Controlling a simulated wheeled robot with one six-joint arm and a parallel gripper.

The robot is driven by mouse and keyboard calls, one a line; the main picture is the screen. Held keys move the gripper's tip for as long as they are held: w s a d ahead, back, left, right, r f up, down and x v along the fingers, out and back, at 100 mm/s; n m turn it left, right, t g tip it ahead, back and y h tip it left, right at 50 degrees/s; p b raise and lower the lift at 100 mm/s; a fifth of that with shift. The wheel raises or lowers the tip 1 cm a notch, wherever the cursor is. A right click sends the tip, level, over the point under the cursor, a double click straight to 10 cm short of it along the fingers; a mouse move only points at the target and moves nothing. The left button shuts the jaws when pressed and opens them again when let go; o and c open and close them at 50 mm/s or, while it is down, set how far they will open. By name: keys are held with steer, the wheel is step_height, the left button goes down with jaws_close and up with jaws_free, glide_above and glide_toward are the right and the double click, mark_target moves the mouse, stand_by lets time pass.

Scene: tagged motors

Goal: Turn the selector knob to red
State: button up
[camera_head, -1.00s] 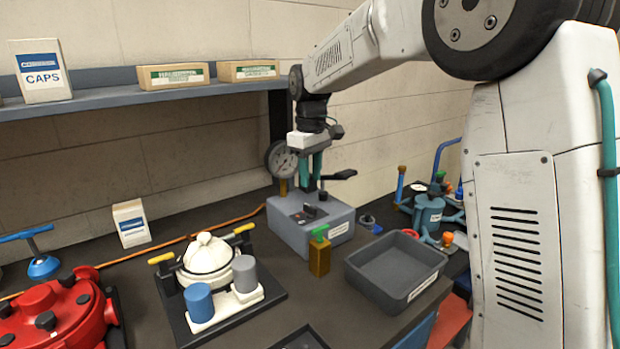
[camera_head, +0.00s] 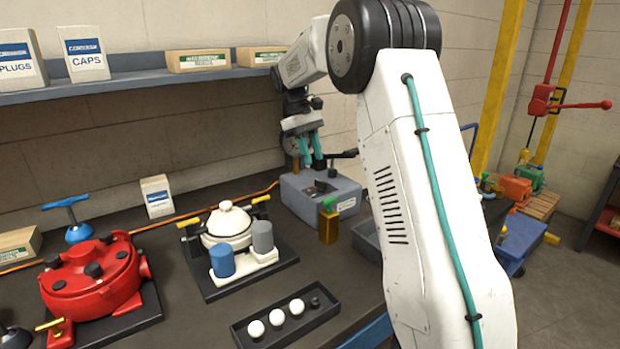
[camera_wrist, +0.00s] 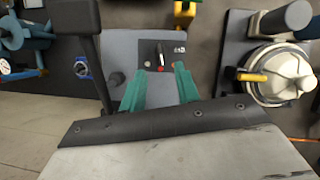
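The grey control box (camera_head: 345,194) stands on the bench near the back wall. Its black selector knob (camera_head: 320,186) is on the top face; it also shows in the wrist view (camera_wrist: 159,50), between and beyond the fingertips. A small red spot (camera_wrist: 163,67) lies beside the knob's near end in the wrist view. I cannot tell clearly which mark the knob points to. My gripper (camera_head: 312,165), with two teal fingers, is above the box, pointing down. The fingers are apart with nothing between them, and it also shows in the wrist view (camera_wrist: 157,72).
A yellow bottle with a green top (camera_head: 328,226) stands in front of the box. A dark grey bin (camera_head: 366,240) is partly hidden behind my arm. A white pot unit (camera_head: 228,222) is to the left. A dark lever (camera_wrist: 86,35) rises beside the box in the wrist view.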

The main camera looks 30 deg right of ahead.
mark_target(320, 181)
steer(key=x, duration=0.7)
jaws_close()
